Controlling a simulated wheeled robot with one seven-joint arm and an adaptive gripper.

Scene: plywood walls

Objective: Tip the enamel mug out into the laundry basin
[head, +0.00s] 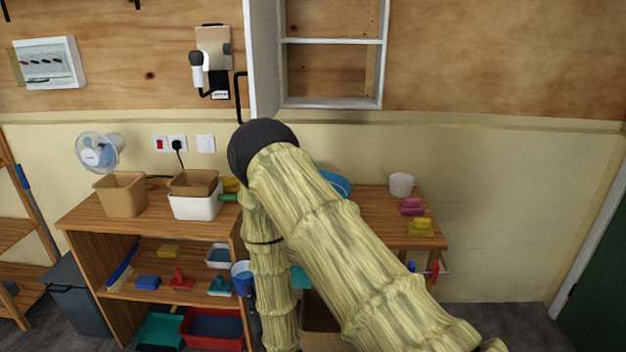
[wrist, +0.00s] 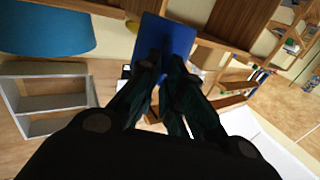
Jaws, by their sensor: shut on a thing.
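My gripper (wrist: 161,62) is shut on a dark blue thing in the wrist view, which I take to be the enamel mug (wrist: 168,34). Its inside does not show there. In the head view a blue mug-like shape (head: 241,272) shows just left of my arm, in front of the shelf unit; it looks like the same mug. My arm hides the gripper in that view. A blue rounded thing, likely the laundry basin (head: 338,183), shows partly behind my arm on the worktop. A large blue surface at the wrist view's upper left (wrist: 45,32) may be the same basin.
A wooden shelf unit (head: 75,217) carries a brown bin (head: 122,194) and a white tub (head: 196,205), with brushes and trays below. A white cup (head: 401,185) and sponges (head: 412,207) stand at the right worktop end. An open wall cabinet (head: 332,102) hangs above.

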